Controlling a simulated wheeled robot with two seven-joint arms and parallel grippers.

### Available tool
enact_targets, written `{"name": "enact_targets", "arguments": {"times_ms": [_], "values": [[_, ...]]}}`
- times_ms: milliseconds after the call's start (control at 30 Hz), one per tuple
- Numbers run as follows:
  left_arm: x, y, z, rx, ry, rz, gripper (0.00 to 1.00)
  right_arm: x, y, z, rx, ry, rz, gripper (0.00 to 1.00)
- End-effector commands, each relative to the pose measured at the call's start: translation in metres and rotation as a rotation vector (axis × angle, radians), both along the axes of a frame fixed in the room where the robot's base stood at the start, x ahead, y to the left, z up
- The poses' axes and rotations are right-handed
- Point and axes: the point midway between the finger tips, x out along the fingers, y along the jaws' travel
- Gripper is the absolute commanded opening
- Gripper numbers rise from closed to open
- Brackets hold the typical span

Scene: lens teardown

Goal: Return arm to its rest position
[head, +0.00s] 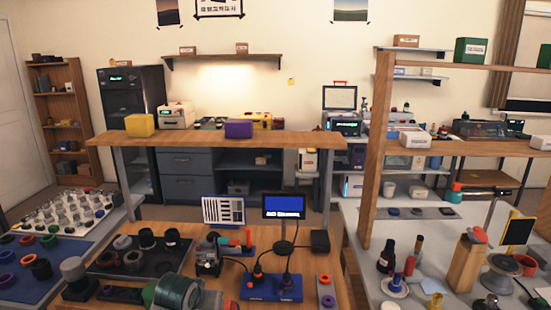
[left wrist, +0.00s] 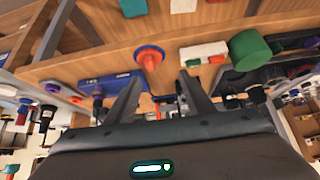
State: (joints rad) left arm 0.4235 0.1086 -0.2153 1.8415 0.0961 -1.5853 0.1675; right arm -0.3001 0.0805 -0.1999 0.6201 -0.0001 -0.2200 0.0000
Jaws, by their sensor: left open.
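My left gripper (left wrist: 158,97) shows in the left wrist view with its two fingers apart and nothing between them. Beyond the fingertips are a wooden surface (left wrist: 110,62), an orange-red round part (left wrist: 149,56) and a blue block (left wrist: 118,84). A green cylinder (left wrist: 248,48) lies to the right of the fingers. How far the fingers are from these things is hard to tell. Neither of my grippers shows in the head view, and my right gripper is in no view.
In the head view, a wooden bench (head: 325,262) holds a small screen (head: 284,206), a blue base (head: 271,287) and dark lens parts. A raised wooden shelf (head: 190,141) crosses behind it. A wooden post (head: 372,180) stands at the right, beside a crowded white table (head: 375,240).

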Motion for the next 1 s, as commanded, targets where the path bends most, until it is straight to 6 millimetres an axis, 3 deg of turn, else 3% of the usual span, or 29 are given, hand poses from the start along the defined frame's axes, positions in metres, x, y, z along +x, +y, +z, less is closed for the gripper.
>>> {"name": "enact_targets", "arguments": {"times_ms": [33, 200, 500, 700, 800, 1000], "values": [[-0.022, 0.001, -0.02, 0.002, 0.022, -0.005, 0.48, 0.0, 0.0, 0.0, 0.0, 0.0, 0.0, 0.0], [-0.089, 0.005, -0.068, 0.009, 0.077, -0.02, 0.48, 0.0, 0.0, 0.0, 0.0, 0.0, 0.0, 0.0], [-0.217, 0.014, -0.125, 0.027, 0.175, -0.043, 0.48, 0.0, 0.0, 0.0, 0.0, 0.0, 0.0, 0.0], [-0.303, 0.021, -0.143, 0.041, 0.239, -0.056, 0.48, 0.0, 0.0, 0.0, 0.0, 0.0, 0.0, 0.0], [-0.334, 0.024, -0.145, 0.045, 0.261, -0.061, 0.48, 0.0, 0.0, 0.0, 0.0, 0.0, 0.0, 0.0], [-0.377, 0.028, -0.146, 0.055, 0.294, -0.068, 0.48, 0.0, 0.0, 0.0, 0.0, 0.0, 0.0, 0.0]]}}
